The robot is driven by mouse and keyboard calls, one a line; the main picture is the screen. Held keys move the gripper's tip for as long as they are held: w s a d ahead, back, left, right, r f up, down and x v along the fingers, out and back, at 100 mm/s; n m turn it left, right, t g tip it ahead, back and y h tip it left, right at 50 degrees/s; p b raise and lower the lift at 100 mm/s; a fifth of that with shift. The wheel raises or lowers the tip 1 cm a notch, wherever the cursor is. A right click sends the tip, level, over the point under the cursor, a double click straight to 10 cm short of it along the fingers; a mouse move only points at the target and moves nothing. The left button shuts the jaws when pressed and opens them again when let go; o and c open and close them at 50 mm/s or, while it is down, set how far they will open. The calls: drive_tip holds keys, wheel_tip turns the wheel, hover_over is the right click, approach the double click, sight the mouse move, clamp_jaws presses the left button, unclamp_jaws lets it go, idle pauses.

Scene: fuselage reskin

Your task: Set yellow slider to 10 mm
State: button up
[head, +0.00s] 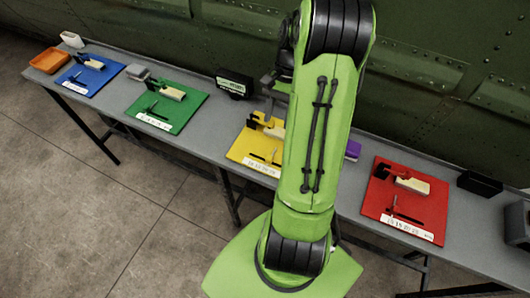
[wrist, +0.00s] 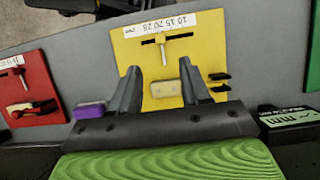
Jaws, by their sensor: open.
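The yellow board (wrist: 215,45) lies on the bench, partly hidden by my arm in the head view (head: 243,150). It carries a dark slot with a slider (wrist: 162,46), whose pale stem points toward my gripper in the wrist view. A white scale label (wrist: 160,23) with numbers and mm runs along the slot, inverted in the wrist view. The exact slider reading is too small to tell. My gripper (wrist: 160,68) is open and empty, its fingers apart over the board. A cream block (wrist: 166,89) shows between the fingers, beyond them on the board.
Red (head: 378,208), green (head: 195,112) and blue (head: 112,70) boards lie on the same grey bench (head: 222,133). A purple block (wrist: 90,110) and a dark display box (head: 235,84) flank the yellow board. The green fuselage wall rises behind.

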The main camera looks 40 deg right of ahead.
sight(269, 158)
drive_tip(key=b+x, duration=0.2)
drive_tip(key=x, duration=1.1)
drive_tip(key=shift+w+d+f+b, duration=0.1)
drive_tip(key=shift+f+b, duration=0.1)
drive_tip(key=shift+b, duration=0.15)
clamp_jaws()
